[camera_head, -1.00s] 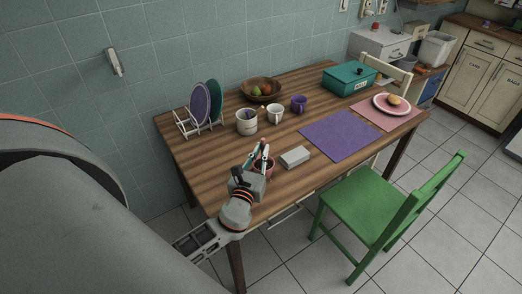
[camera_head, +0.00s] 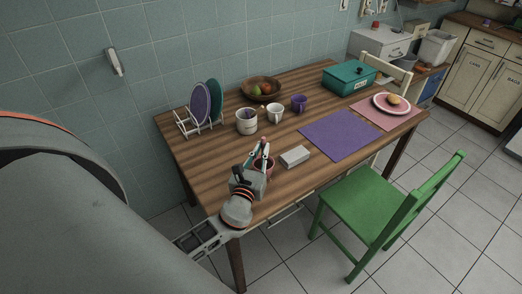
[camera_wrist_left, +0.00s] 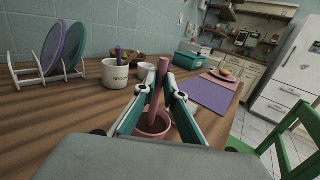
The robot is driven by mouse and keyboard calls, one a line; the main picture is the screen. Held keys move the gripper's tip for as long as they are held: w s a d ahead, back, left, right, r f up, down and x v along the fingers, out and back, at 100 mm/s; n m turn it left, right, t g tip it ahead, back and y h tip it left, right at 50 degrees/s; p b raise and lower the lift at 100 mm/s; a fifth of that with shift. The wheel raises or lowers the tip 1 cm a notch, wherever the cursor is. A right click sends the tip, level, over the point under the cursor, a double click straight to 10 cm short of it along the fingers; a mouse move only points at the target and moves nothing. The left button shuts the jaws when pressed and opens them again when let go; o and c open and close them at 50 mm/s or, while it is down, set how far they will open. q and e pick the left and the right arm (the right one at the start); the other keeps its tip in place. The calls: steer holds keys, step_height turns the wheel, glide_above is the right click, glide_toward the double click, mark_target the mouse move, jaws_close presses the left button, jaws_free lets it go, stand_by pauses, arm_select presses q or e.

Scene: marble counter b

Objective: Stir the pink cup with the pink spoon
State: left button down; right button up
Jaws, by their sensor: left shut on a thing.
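The pink cup (camera_head: 266,169) stands on the wooden table near its front edge, partly hidden by my left gripper (camera_head: 262,152). In the left wrist view the cup (camera_wrist_left: 155,124) is open at the top with a dark inside. My left gripper, also in the left wrist view (camera_wrist_left: 159,92), is shut on the pink spoon (camera_wrist_left: 156,88). The spoon stands nearly upright between the fingers, and its lower end goes down into the cup. Whether it touches the cup's bottom is hidden. My right gripper is in neither view.
A pale box (camera_head: 295,156) lies close right of the cup. A white utensil crock (camera_head: 246,122), a white mug (camera_head: 275,114) and a purple mug (camera_head: 299,103) stand behind. A plate rack (camera_head: 190,122) is at the left. A purple mat (camera_head: 340,135) lies right; a green chair (camera_head: 380,208) stands in front.

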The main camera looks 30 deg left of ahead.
arm_select(q)
steer(key=shift+r, duration=0.1)
step_height(320, 180, up, 7)
stand_by(0.9)
stand_by(0.4)
steer(key=shift+r, duration=2.4)
